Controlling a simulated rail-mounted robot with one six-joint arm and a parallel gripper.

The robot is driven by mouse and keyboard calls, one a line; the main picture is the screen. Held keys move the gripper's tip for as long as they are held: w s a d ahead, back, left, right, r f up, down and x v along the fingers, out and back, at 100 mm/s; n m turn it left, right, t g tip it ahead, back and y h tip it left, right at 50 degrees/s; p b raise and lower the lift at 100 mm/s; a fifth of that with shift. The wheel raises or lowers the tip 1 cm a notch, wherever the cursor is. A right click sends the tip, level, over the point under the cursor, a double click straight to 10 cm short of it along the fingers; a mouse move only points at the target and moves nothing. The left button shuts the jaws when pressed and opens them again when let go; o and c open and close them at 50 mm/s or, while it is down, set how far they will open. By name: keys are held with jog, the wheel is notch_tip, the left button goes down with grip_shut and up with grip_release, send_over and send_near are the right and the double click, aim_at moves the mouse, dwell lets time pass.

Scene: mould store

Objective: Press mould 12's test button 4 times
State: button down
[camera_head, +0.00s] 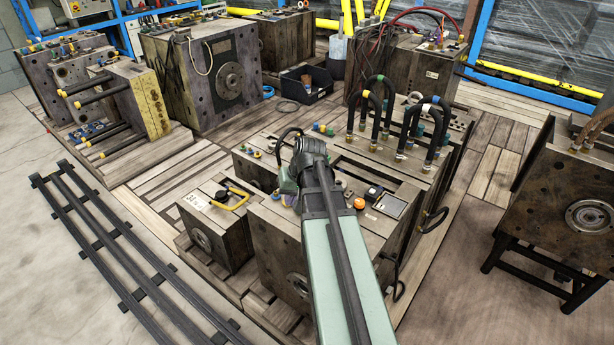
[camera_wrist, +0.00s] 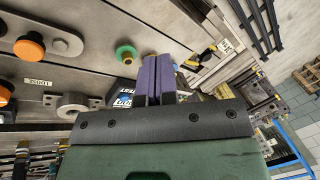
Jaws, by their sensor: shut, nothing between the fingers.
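My gripper (camera_wrist: 158,62) shows two purple fingers pressed together with nothing between them, in the wrist view. They point at the flat steel top of a mould (camera_wrist: 90,25). A black box (camera_wrist: 125,88) with a blue-and-white label and small white lettering, perhaps TEST, is partly hidden beside the fingers. I cannot tell whether the fingertips touch anything. No number 12 is readable, and no test button is clearly visible.
An orange knob (camera_wrist: 30,45) and a small plate (camera_wrist: 38,82) sit on the mould top. In the head view, an orange knob (camera_head: 359,203) is right of my arm, with black hose loops (camera_head: 405,115) behind. A smaller mould (camera_head: 210,225) with a yellow handle stands left.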

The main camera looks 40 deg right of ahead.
jog(key=w+d+r+t, duration=0.3)
jog(key=d, duration=0.3)
jog(key=w+d+r+t+p, duration=0.1)
jog(key=w+d+r+t, duration=0.2)
jog(key=d, duration=0.3)
jog(key=shift+w+d+r+y, duration=0.25)
jog(key=shift+w+d+y, duration=0.05)
jog(key=shift+w, duration=0.25)
notch_tip(320, 180, down, 9)
jog(key=b, duration=0.8)
jog(key=shift+b, duration=0.3)
dwell(0.4)
jog(key=shift+f+b, duration=0.35)
